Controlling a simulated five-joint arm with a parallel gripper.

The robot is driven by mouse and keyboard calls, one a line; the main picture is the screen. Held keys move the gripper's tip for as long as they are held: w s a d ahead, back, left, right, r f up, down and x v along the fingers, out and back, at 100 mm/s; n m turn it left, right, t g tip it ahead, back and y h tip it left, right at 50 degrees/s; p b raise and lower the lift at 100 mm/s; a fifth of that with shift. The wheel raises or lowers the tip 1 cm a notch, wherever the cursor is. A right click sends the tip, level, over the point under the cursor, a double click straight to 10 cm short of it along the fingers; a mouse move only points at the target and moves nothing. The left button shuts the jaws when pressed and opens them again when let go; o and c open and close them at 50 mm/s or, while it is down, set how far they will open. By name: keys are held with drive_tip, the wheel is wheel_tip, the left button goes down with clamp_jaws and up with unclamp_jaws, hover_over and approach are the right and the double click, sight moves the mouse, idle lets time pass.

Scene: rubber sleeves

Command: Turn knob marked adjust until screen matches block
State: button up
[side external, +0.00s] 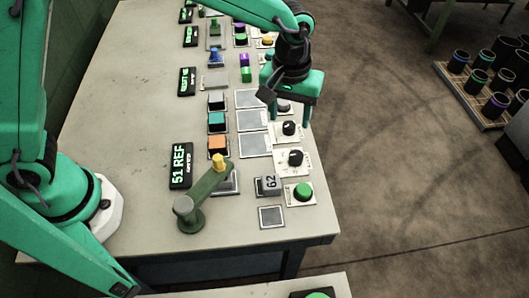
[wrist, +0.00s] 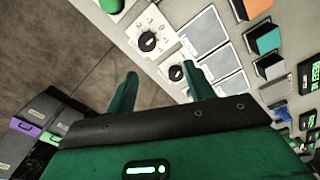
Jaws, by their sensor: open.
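Black knobs on white plates stand along the right side of the table: a front knob (side external: 296,158) and one behind it (side external: 290,128). A third is partly hidden under my gripper. Their labels are too small to read. In the wrist view one knob (wrist: 148,41) lies beyond the fingertips and another (wrist: 176,73) shows between the fingers. My gripper (side external: 289,117) is open and empty, above the row near the rear knobs. The nearest screen (side external: 181,165) reads "51 REF" in green.
A green lever arm (side external: 205,192) with a yellow tip stands at the front left of the panel. A green button (side external: 303,192) is at the front right. Orange (side external: 218,143) and teal blocks stand left of grey pads. A rack of cups (side external: 486,85) is on the floor.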

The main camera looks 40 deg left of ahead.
sight(296, 155)
drive_tip(key=d+f, duration=0.3)
drive_tip(key=shift+f, duration=0.1)
drive_tip(key=shift+f, duration=3.8)
drive_tip(key=shift+c, duration=0.4)
drive_tip(key=c, duration=0.9)
